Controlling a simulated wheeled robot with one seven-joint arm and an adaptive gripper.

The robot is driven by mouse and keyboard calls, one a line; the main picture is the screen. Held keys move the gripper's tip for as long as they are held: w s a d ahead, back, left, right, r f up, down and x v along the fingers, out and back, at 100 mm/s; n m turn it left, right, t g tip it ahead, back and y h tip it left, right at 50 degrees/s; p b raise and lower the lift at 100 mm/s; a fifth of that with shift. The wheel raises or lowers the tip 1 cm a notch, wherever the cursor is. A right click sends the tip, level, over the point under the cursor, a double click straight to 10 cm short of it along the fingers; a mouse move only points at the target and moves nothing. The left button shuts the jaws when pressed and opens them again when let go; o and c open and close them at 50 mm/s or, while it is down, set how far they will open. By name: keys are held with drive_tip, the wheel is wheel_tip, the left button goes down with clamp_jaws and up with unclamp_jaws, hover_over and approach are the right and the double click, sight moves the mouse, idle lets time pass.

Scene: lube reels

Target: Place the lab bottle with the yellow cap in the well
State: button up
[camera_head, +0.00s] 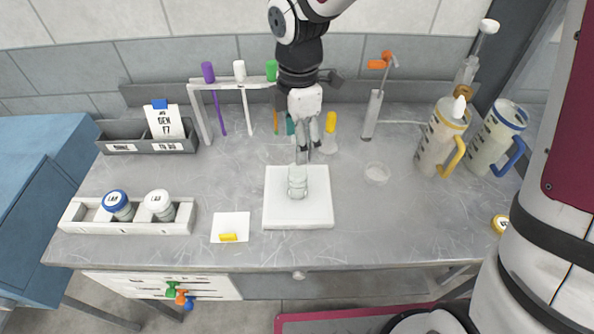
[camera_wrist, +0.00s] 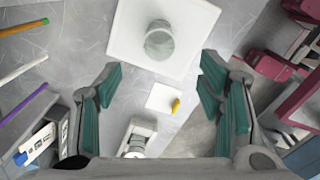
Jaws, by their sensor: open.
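A round yellow-rimmed cap with a white labelled top (camera_head: 500,224) shows at the right edge of the bench; the bottle under it is mostly hidden, partly by my own body. The white rack (camera_head: 78,212) at the front left holds a blue-capped bottle (camera_head: 117,203) and a white-capped bottle (camera_head: 159,204). An empty space shows at its left end. My gripper (camera_head: 302,158) is open and empty above a pale grey jar (camera_head: 297,184) on a white square plate (camera_head: 317,213). The jar also shows ahead of the fingers in the wrist view (camera_wrist: 159,42).
A white card (camera_head: 230,221) with a yellow piece (camera_head: 228,237) lies between rack and plate. A stand with coloured tubes (camera_head: 203,112) and a grey tray (camera_head: 120,136) are behind. Two jugs (camera_head: 441,138) (camera_head: 495,140) stand at right. The front right bench is largely clear.

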sight(298, 176)
wheel_tip(298, 176, down, 12)
drive_tip(key=shift+f+p, duration=0.15)
drive_tip(key=shift+p, duration=0.55)
drive_tip(key=c, duration=1.2)
drive_tip(key=shift+o, duration=0.2)
